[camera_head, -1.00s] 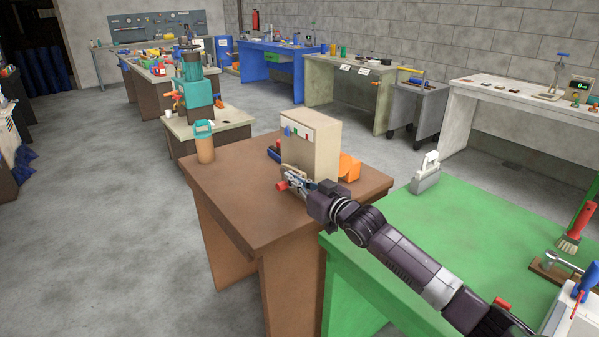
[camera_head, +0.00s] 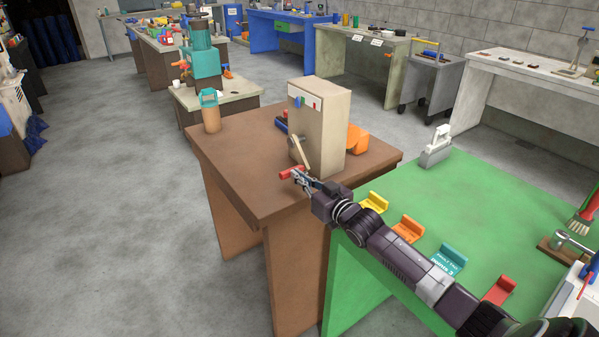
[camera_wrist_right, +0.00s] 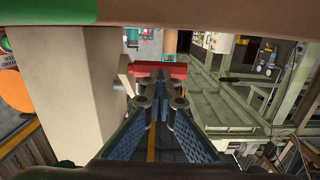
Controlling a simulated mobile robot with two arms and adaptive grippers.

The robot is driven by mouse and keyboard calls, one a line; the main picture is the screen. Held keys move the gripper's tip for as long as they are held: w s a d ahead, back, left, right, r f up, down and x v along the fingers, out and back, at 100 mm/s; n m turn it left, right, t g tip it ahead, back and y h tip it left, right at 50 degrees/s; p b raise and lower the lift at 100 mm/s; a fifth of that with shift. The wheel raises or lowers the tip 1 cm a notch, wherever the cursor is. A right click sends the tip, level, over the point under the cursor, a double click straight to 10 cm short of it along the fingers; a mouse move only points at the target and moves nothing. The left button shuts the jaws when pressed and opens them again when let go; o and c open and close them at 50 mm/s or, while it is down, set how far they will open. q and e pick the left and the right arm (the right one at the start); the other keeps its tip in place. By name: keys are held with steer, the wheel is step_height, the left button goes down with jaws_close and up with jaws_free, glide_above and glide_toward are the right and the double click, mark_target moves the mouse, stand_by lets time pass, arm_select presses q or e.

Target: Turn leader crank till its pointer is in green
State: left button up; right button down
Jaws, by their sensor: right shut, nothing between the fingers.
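The leader crank is on a beige box (camera_head: 325,130) standing on the brown table. Its light crank arm (camera_head: 300,152) slants down the box's left face. Its red handle (camera_head: 290,173) shows at the lower end. A small scale with a blue pointer (camera_head: 297,101) and a red mark is high on the same face. Whether the pointer is in green is too small to tell. My right gripper (camera_head: 302,179) is shut and empty at the red handle. In the right wrist view the handle (camera_wrist_right: 160,70) lies across, just beyond the fingertips (camera_wrist_right: 160,98). My left gripper is not in view.
An orange object (camera_head: 357,138) sits behind the box. The brown table's front left is clear.

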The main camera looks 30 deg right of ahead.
steer(key=shift+w+f, duration=0.25)
steer(key=shift+f, duration=0.15)
steer(key=shift+f, duration=0.1)
stand_by(0.4)
